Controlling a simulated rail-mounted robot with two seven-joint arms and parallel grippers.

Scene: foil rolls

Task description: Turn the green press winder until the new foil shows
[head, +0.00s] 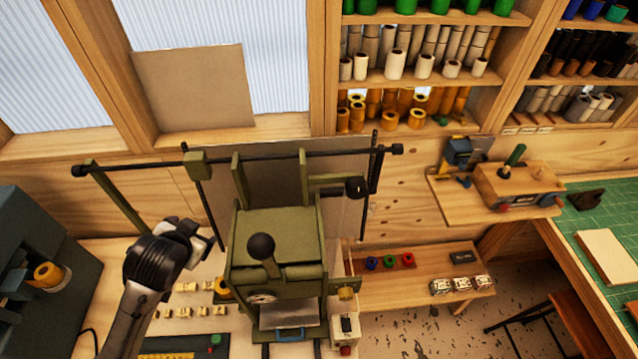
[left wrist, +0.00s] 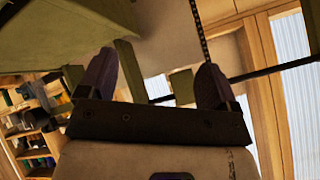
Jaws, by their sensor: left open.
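The green press (head: 278,240) stands at the middle of the bench in the head view, with a black ball-topped lever (head: 262,248) at its front. A long dark rod (head: 240,160) crosses above it. A crank arm with a black knob (head: 357,187) is at its upper right; I cannot tell whether this is the winder. A gold roll (head: 222,288) is partly hidden at its left side. My left gripper (head: 192,240) is left of the press, apart from it. In the left wrist view, its fingers (left wrist: 155,85) are spread and empty, with green press parts beyond. My right gripper is out of view.
A grey machine (head: 40,285) stands at the far left. Small pale blocks (head: 190,312) lie on the bench below my left gripper. Shelves of rolls (head: 420,60) line the back wall. A low wooden shelf (head: 410,265) with coloured rolls is to the right.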

